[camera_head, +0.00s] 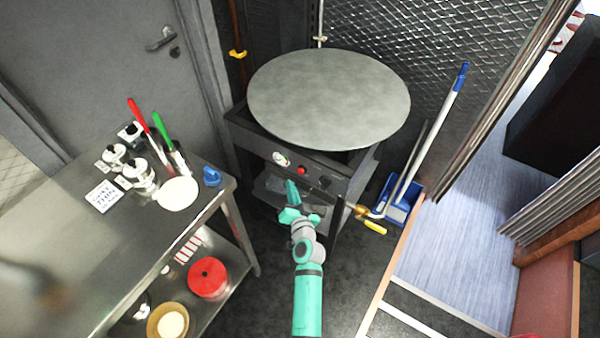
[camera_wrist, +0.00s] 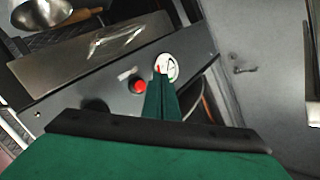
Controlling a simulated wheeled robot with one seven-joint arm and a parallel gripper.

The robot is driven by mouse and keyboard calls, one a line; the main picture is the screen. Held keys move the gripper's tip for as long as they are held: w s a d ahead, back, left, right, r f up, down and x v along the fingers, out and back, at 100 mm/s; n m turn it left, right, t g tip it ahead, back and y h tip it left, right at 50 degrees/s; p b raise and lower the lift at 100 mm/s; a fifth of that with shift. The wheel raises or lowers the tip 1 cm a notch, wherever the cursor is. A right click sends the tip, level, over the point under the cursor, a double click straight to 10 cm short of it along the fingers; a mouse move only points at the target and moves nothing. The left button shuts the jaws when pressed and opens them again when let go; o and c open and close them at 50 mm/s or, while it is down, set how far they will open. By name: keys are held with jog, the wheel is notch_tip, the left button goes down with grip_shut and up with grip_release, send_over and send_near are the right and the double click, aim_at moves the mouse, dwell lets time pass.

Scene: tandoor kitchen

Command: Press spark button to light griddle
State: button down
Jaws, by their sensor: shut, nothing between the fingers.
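The round grey griddle (camera_head: 330,95) sits on a dark stand with a front control panel (camera_head: 262,146). The panel carries a white dial (camera_head: 280,158), a small red button (camera_head: 301,170) and a black knob (camera_head: 323,181). My green gripper (camera_head: 290,184) is shut and empty, in front of the panel and below the dial and button in the picture. In the wrist view the shut fingertips (camera_wrist: 161,76) overlap the edge of the white dial (camera_wrist: 171,65), and the red button (camera_wrist: 137,85) shows just left of them. I cannot tell whether the fingertips touch the panel.
A yellow-handled valve (camera_head: 372,226) and a blue dustpan (camera_head: 398,208) with a broom stand right of the stand. A steel table (camera_head: 90,245) with jars, tongs and dough is at left. A grey door (camera_head: 120,80) is behind. Dark floor between is open.

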jog(key=shift+w+d, duration=0.9)
jog(key=shift+w, duration=0.3)
jog(key=shift+w, duration=0.1)
dwell(1.2)
jog(key=shift+w+d, duration=0.25)
jog(key=shift+w+d, duration=0.25)
jog(key=shift+w, duration=0.15)
dwell(1.1)
jog(key=shift+s+a, duration=0.5)
jog(key=shift+s, duration=0.25)
jog(key=shift+s+a, duration=0.1)
jog(key=shift+s+a, duration=0.7)
jog(key=shift+s, duration=0.3)
jog(key=shift+s+a, duration=0.7)
jog(key=shift+s, duration=0.25)
